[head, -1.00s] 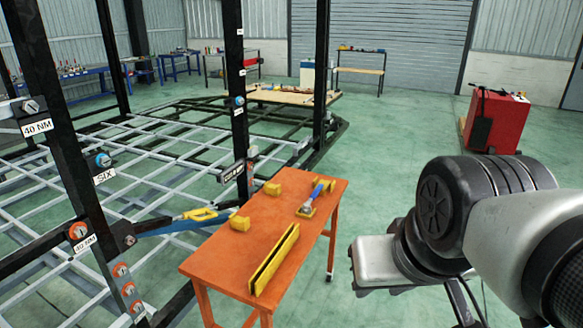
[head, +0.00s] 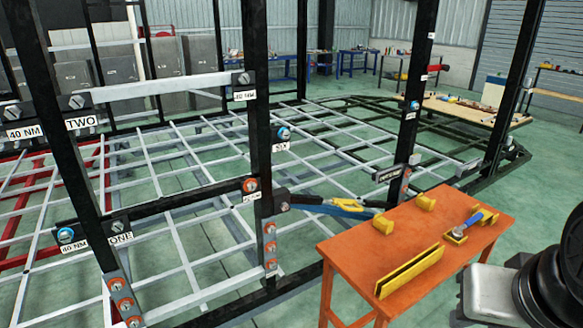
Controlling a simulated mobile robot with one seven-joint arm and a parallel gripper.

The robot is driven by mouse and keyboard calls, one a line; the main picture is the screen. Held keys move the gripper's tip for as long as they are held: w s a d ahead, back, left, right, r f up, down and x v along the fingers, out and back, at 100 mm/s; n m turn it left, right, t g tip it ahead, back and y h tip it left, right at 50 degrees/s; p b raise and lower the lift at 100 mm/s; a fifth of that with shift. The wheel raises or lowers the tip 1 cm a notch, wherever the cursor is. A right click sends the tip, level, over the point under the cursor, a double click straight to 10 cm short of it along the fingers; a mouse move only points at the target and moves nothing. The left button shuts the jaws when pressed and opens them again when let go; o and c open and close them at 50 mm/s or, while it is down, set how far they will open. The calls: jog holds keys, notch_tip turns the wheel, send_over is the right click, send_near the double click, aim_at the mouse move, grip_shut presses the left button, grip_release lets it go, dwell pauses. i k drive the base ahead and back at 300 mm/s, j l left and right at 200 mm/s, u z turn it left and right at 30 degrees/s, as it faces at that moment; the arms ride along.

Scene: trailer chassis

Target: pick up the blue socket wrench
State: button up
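A blue-handled tool (head: 475,221), which looks like the blue socket wrench, lies toward the right end of the orange table (head: 345,250) in the head view. Its far end points up and right, and its near end rests at a small yellow holder (head: 455,238). My arm shows at the lower right, apart from the table. My gripper's fingers are not in view.
The black-posted chassis frame (head: 258,130) with grey crossbars stands left of and behind the table. A wooden bench top (head: 458,108) is behind. Green floor is open at right.

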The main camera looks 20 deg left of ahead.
aim_at(457, 234)
jog(key=u, duration=2.1)
jog(key=z, duration=2.5)
jog(key=u, duration=0.25)
jog(key=i+l+u, duration=0.15)
jog(key=u, duration=0.25)
jog(key=i+l+u, duration=0.15)
jog(key=u, duration=0.2)
jog(key=i+l+u, duration=0.1)
jog(key=l+u, duration=0.3)
